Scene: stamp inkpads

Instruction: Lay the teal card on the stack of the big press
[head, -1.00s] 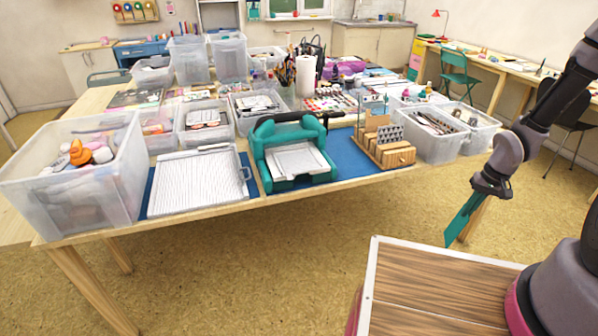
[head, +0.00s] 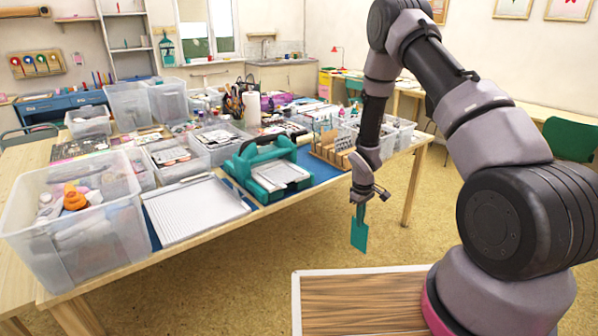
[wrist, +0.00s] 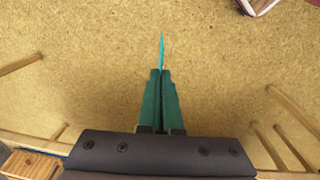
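My gripper (head: 362,203) is shut on the teal card (head: 359,234), which hangs down edge-on from the fingers over the floor, in front of the table. In the wrist view the card (wrist: 162,52) is a thin teal sliver beyond the closed green fingers (wrist: 160,78). The big press (head: 262,165) is teal and stands on the blue mat on the table, to the left of my gripper. A pale stack (head: 283,174) lies in its open bed; its layers are too small to tell apart. Card and press are well apart.
A white grooved board (head: 195,208) lies left of the press. A wooden rack (head: 330,148) stands to its right. Clear bins (head: 75,225) and craft supplies crowd the table. The table's front edge lies between my gripper and the press. The floor below is clear.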

